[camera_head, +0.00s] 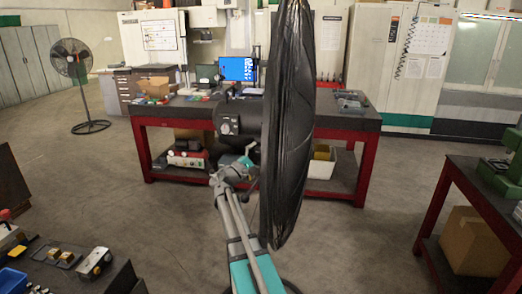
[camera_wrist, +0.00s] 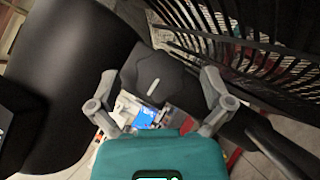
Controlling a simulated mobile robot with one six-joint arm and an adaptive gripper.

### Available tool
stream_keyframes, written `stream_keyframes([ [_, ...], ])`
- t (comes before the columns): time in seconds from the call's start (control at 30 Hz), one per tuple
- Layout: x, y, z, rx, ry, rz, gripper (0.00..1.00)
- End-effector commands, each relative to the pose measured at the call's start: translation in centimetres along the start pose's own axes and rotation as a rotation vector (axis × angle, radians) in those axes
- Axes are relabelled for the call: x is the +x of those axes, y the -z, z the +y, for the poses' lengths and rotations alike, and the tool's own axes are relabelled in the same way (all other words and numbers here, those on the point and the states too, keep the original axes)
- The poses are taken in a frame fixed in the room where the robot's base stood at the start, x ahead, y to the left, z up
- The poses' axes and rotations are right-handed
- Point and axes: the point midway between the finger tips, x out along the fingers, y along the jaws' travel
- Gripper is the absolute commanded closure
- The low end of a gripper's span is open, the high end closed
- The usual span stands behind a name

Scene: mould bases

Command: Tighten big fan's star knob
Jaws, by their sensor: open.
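The big fan (camera_head: 290,120) stands close in the head view, its black cage edge-on and its dark motor housing (camera_head: 240,118) to the left of the cage. In the wrist view, the black star knob (camera_wrist: 158,72) lies ahead of my gripper (camera_wrist: 159,84), between its two spread grey fingers. My gripper is open, with a finger on either side of the knob; I cannot tell whether either touches it. The fan's cage (camera_wrist: 250,40) fills the upper right and its dark rounded motor housing (camera_wrist: 75,70) fills the left. I cannot make out the knob in the head view.
A red-framed workbench (camera_head: 345,125) with a monitor (camera_head: 238,69) stands behind the fan. Another fan (camera_head: 72,60) stands at the back left. A red-framed table (camera_head: 470,200) is at the right and a dark bench with small parts at lower left. Open floor (camera_head: 100,165) lies at left.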

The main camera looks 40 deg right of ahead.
Motion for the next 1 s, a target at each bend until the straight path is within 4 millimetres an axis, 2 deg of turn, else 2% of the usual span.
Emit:
stream_keyframes([
  [0.13, 0.60, -0.01, 0.01, 0.000, 0.000, 0.000, 0.00],
  [0.43, 0.62, 0.00, -0.02, 0.000, 0.000, 0.000, 0.00],
  [0.87, 0.61, 0.01, -0.01, 0.000, 0.000, 0.000, 0.80],
  [1.0, 0.62, 0.01, 0.02, 0.001, 0.001, 0.000, 0.81],
])
